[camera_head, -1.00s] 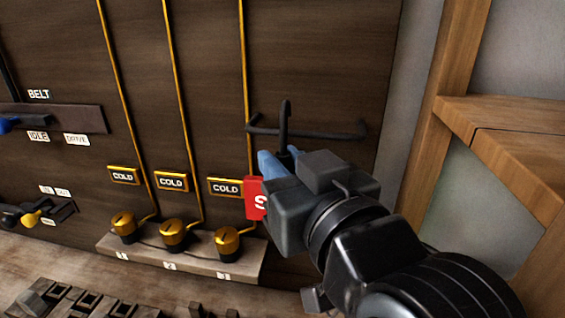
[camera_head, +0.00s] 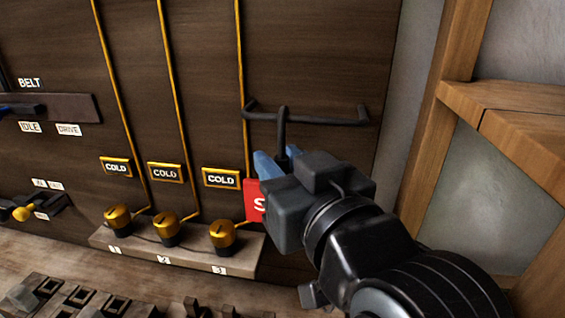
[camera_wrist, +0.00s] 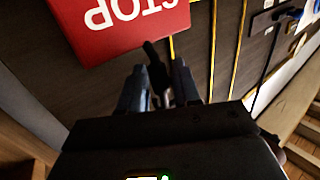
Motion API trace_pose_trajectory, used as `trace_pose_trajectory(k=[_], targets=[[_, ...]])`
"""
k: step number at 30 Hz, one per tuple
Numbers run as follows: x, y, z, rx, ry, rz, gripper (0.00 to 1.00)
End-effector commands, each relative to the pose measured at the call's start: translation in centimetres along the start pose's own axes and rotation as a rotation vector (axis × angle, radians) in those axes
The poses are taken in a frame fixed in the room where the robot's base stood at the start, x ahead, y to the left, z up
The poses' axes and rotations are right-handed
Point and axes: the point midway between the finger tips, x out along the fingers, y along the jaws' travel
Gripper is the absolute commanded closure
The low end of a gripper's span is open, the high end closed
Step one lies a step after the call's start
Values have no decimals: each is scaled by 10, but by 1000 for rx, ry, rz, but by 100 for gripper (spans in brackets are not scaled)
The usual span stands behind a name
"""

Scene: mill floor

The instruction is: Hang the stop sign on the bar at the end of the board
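The red stop sign (camera_head: 253,200) is mostly hidden behind my gripper in the head view. It also shows in the wrist view (camera_wrist: 120,25), with its lettering upside down. Its dark hook (camera_head: 283,135) rises from between the blue fingers of my gripper (camera_head: 273,165), which is shut on the hook's stem. The dark bar (camera_head: 325,122) is fixed to the right end of the board. The hook's top crosses the bar in the picture and stands just above it. I cannot tell whether the hook is over the bar or only in front of it.
Several gold knobs (camera_head: 222,234) stand on a ledge left of my gripper, under COLD plates (camera_head: 221,178). A belt lever (camera_head: 25,109) is at the far left. A wooden post and shelf (camera_head: 500,117) stand to the right of the board.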

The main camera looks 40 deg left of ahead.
Motion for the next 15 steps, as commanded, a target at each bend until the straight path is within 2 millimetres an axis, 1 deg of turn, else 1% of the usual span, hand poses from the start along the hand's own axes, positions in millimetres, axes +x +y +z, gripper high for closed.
trace_pose_trajectory(k=[1, 6, 13, 15], targets=[[0, 0, 0, 0, 0, 0, 63], [0, 0, 0, 0, 0, 0, 47], [-1, 0, 0, 0, 0, 0, 47], [-4, 0, 1, 0, 0, 1, 47]])
